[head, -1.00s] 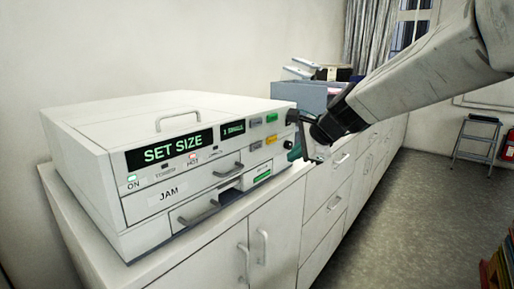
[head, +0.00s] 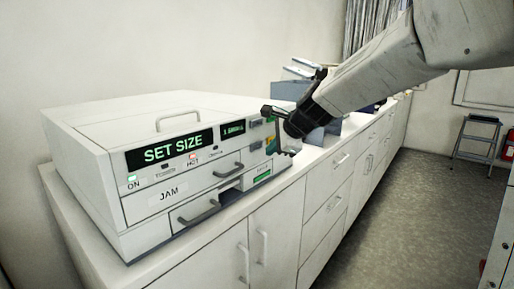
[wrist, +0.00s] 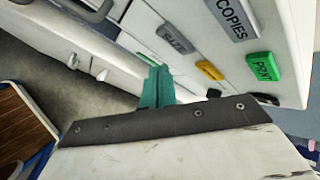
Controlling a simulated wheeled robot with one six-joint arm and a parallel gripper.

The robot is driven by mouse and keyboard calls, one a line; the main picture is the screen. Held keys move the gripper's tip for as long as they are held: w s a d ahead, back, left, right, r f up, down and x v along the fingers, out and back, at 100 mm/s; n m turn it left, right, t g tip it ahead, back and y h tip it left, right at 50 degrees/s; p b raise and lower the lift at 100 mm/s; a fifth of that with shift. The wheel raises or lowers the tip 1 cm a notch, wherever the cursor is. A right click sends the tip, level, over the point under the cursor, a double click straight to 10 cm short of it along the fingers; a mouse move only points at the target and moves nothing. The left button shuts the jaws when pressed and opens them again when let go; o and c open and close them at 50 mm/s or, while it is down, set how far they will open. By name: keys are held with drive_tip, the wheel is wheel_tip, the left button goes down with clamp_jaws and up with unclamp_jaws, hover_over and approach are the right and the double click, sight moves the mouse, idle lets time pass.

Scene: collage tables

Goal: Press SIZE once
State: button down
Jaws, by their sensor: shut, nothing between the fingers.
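The grey SIZE button (wrist: 175,38) is on the front panel of the white machine (head: 85,150). In the head view the lower grey button (head: 256,145) sits just left of my gripper (head: 271,140). My gripper's teal fingers (wrist: 155,72) are shut and empty. They point at the panel, just below the SIZE button in the wrist view. I cannot tell whether they touch the panel. The main display (head: 172,151) reads SET SIZE, and the small display (head: 232,130) seems to read 1 SMALL. My gripper partly hides the buttons in the head view.
A grey COPIES button (wrist: 232,15), a yellow button (wrist: 209,70) and a green PRINT button (wrist: 263,68) lie close by. Drawer handles (head: 199,212) stick out below. A grey-blue bin (head: 330,127) stands behind on the counter.

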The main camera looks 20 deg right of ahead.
sight(256, 153)
drive_tip(key=shift+w+a, duration=0.5)
drive_tip(key=shift+w, duration=0.15)
idle(1.7)
drive_tip(key=shift+w+a, duration=0.2)
drive_tip(key=shift+w, duration=0.1)
drive_tip(key=shift+w+a, duration=0.3)
drive_tip(key=shift+w, duration=0.1)
idle(0.6)
idle(0.3)
drive_tip(key=shift+s+d, duration=0.55)
drive_tip(key=shift+s, duration=0.2)
drive_tip(key=s+d, duration=0.1)
drive_tip(key=s, duration=0.1)
drive_tip(key=s+d, duration=0.2)
idle(0.3)
